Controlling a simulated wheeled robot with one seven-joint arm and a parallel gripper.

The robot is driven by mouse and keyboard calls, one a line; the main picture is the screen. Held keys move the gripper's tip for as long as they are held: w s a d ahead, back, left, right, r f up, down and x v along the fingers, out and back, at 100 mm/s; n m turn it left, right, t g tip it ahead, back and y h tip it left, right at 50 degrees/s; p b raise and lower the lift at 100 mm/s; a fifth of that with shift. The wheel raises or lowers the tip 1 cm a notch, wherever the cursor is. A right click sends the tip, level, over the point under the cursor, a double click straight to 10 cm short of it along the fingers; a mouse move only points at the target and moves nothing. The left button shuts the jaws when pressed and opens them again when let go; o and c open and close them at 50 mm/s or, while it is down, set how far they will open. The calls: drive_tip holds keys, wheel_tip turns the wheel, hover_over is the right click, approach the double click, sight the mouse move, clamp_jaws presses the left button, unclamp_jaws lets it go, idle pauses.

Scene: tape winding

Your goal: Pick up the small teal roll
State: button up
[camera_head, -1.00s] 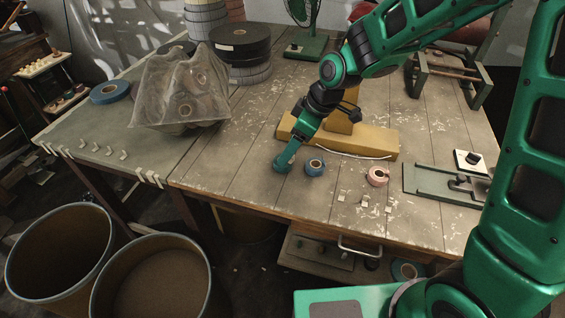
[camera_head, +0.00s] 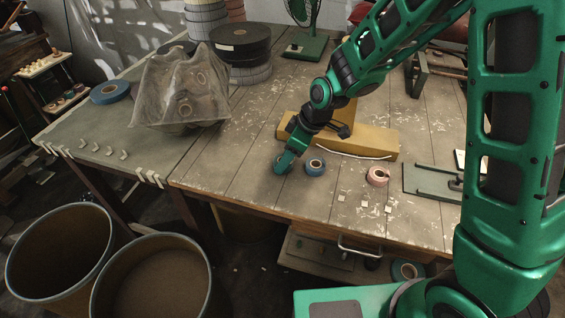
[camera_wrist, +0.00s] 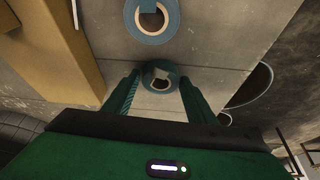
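The small teal roll (camera_wrist: 160,68) lies on the table between the tips of my gripper (camera_wrist: 160,84) in the wrist view. The fingers are apart, one on each side of the roll; whether they touch it I cannot tell. In the head view my gripper (camera_head: 283,168) points down near the table's front edge, and it mostly hides the teal roll.
A yellow-brown block (camera_head: 365,142) lies behind the gripper. A pink roll (camera_head: 377,177) and small paper scraps lie to the right. A plastic-covered heap (camera_head: 160,95) is on the left. Two bins (camera_head: 60,240) stand in front. The tabletop left of the gripper is clear.

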drive_tip(key=c, duration=0.6)
drive_tip(key=shift+r, duration=0.2)
